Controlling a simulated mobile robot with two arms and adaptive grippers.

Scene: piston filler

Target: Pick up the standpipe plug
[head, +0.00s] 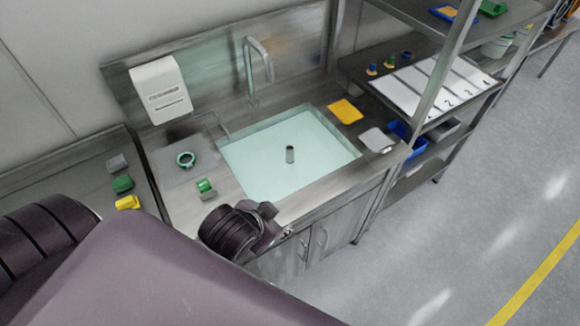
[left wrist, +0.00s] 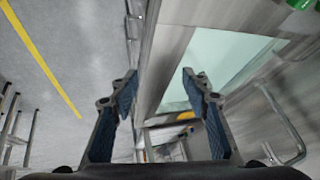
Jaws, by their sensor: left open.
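My left gripper (head: 272,219) is at the sink's front edge, in front of and apart from the plug. In the left wrist view the two blue-padded fingers of my left gripper (left wrist: 159,75) are spread, with nothing held between them. Part of the sink water (left wrist: 230,58) shows there behind the right finger; I cannot make out the plug in that view. My right gripper is not in view.
A tall faucet (head: 257,62) stands behind the basin. A green ring (head: 186,159) and a green part (head: 204,186) lie on the left counter. A yellow cloth (head: 345,111) and a white item (head: 376,140) lie right of the basin. A steel shelf rack (head: 441,62) stands farther right.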

